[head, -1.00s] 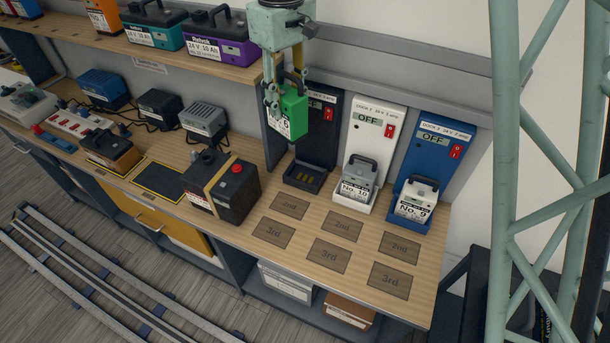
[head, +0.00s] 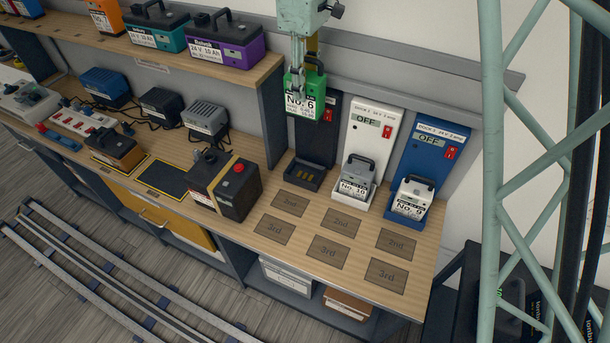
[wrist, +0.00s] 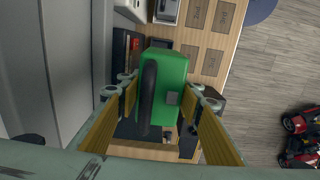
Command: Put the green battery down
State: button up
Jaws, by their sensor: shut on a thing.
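The green battery (head: 304,98), labelled No. 6, hangs upright in my gripper (head: 298,72) in front of the upper part of the black dock (head: 320,138). The black dock's tray (head: 303,176) below is empty, with gold contacts showing. In the wrist view the green battery (wrist: 163,90) sits between the two fingers of my gripper (wrist: 160,105), which are shut on it. The battery is clear of the bench and partly hides the black dock.
A white dock (head: 370,130) holds battery No. 10 (head: 354,180); a blue dock (head: 435,150) holds battery No. 9 (head: 411,198). Both displays read OFF. Marked "2nd" and "3rd" bench spots (head: 327,252) are bare. A black box (head: 225,187) stands left of them. The shelf (head: 262,72) is close by on the left.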

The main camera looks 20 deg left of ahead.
jog(key=shift+f, duration=0.1)
dwell(0.3)
notch_tip(320, 180, down, 24)
jog(key=shift+r+b, duration=0.25)
jog(key=shift+b, duration=0.05)
dwell(0.9)
jog(key=shift+f, duration=0.1)
jog(key=shift+f, duration=2)
jog(key=shift+f, duration=0.1)
jog(key=o, duration=1.3)
notch_tip(320, 180, up, 12)
